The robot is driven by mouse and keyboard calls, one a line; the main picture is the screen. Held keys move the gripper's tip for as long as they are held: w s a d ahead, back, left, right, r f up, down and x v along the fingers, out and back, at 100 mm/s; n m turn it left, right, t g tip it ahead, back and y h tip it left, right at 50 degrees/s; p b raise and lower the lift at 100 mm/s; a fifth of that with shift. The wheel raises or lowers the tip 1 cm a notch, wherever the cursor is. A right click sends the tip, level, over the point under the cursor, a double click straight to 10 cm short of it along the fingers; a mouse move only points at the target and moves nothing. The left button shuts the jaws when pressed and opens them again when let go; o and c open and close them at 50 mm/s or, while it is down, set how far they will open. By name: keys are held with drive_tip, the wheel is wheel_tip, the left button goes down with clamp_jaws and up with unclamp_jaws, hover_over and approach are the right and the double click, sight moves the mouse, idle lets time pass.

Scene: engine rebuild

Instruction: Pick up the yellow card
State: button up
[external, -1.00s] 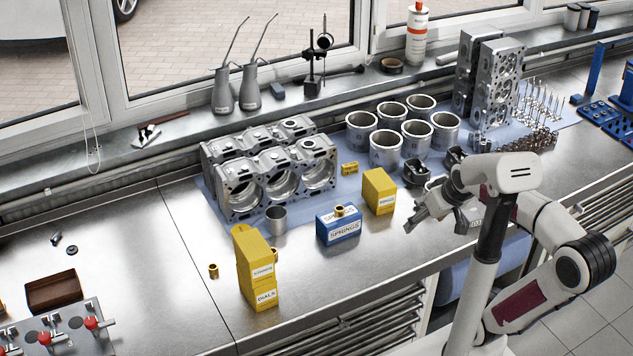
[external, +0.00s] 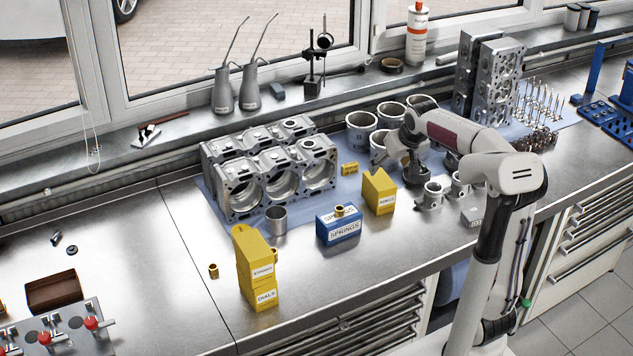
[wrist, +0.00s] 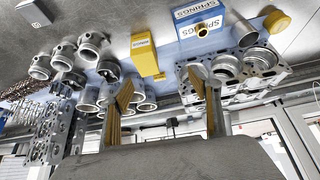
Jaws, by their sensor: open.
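The small yellow card (external: 350,168) lies on the blue mat, just right of the engine block, in the external view. In the wrist view the yellow card (wrist: 160,77) shows small between my two fingers, beyond their tips. My gripper (external: 394,172) is open and empty. It hangs to the right of the card, above and behind the tall yellow box, in front of the metal cylinder sleeves. In the wrist view my gripper (wrist: 159,80) shows its two fingers spread wide apart. Its exact height above the bench cannot be told.
A yellow box (external: 379,192) and a blue springs box (external: 338,226) stand in front of the card. The engine block (external: 270,168) is to its left. Cylinder sleeves (external: 386,149) stand to its right. Stacked yellow boxes (external: 257,268) are nearer the bench front.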

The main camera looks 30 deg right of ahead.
drive_tip(key=w+d+f, duration=0.1)
drive_tip(key=w+f, duration=0.1)
drive_tip(key=w, duration=0.5)
drive_tip(key=w+d+f, duration=0.2)
drive_tip(key=w+f, duration=0.1)
drive_tip(key=w, duration=0.4)
drive_tip(key=m, duration=0.1)
approach(350, 165)
drive_tip(key=shift+s+a+r+h, duration=0.2)
drive_tip(key=shift+s+r+h, duration=0.1)
drive_tip(key=shift+s+r, duration=0.2)
drive_tip(key=shift+w+f, duration=0.1)
drive_tip(key=shift+x, duration=2.85)
drive_tip(key=shift+w+f, duration=0.1)
drive_tip(key=shift+w, duration=0.1)
drive_tip(key=shift+x, duration=2.85)
